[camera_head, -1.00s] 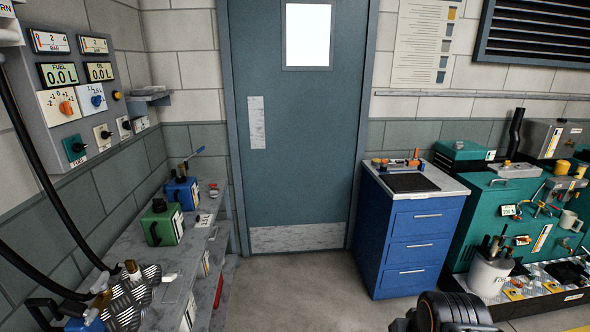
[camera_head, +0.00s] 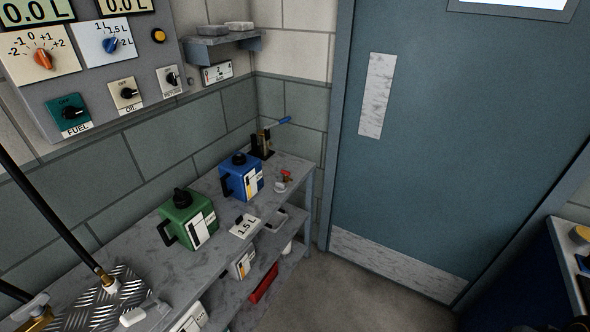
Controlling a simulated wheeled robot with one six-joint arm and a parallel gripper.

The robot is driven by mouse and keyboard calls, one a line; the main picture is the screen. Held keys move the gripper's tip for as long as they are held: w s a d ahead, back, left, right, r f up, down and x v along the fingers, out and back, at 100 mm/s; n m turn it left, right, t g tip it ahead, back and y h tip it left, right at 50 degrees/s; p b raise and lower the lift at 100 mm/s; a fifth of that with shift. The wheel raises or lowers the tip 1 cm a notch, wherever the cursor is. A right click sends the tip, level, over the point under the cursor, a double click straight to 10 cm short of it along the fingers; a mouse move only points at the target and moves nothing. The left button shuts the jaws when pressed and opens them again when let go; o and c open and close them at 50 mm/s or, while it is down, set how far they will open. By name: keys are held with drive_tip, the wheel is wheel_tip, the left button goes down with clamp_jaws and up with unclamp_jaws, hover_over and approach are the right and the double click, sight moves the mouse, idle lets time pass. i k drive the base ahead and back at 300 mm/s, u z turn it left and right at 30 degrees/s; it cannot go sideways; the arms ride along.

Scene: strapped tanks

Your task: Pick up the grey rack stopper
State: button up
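I cannot pick out the grey rack stopper with certainty. Two small pale grey pieces, a left one (camera_head: 212,30) and a right one (camera_head: 239,26), lie on the small wall shelf (camera_head: 222,43) at the top. A light grey block (camera_head: 132,317) also lies on the ribbed metal plate (camera_head: 95,306) at the lower left. These are too small to tell which, if any, is the stopper. My gripper is not in view.
A grey bench (camera_head: 160,262) runs along the left wall, with a green canister (camera_head: 187,219), a blue canister (camera_head: 241,178) and a blue-handled tool (camera_head: 263,143). A control panel (camera_head: 100,60) hangs above. Hoses cross the lower left. The floor before the door (camera_head: 430,150) is clear.

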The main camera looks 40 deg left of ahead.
sight(279, 187)
drive_tip(key=u, duration=0.4)
drive_tip(key=i, duration=1.35)
drive_tip(key=u, duration=1.9)
drive_tip(key=i, duration=0.95)
drive_tip(key=u, duration=0.75)
